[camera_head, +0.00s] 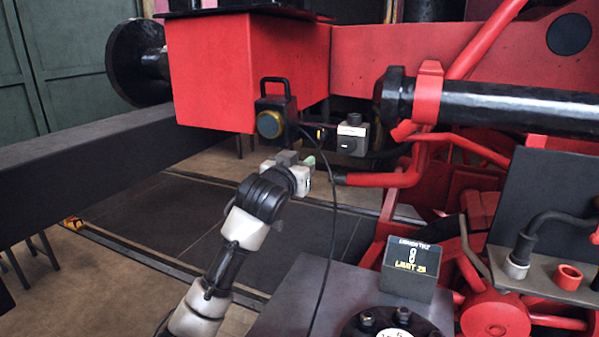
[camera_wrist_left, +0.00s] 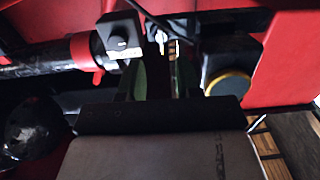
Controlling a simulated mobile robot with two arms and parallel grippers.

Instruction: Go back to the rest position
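My left gripper (camera_head: 303,165) is at the end of the white and black arm, below the red buffer beam and just under the hand lamp. In the left wrist view its two dark green fingers (camera_wrist_left: 160,78) stand apart with a gap between them. I see nothing held in that gap; a small silver part shows beyond it. My right gripper is in neither view.
A black hand lamp (camera_head: 270,122) with a cable is at the red block (camera_head: 210,75). A grey box with a black knob (camera_head: 352,135) sits right of it. Open floor (camera_head: 195,225) lies left.

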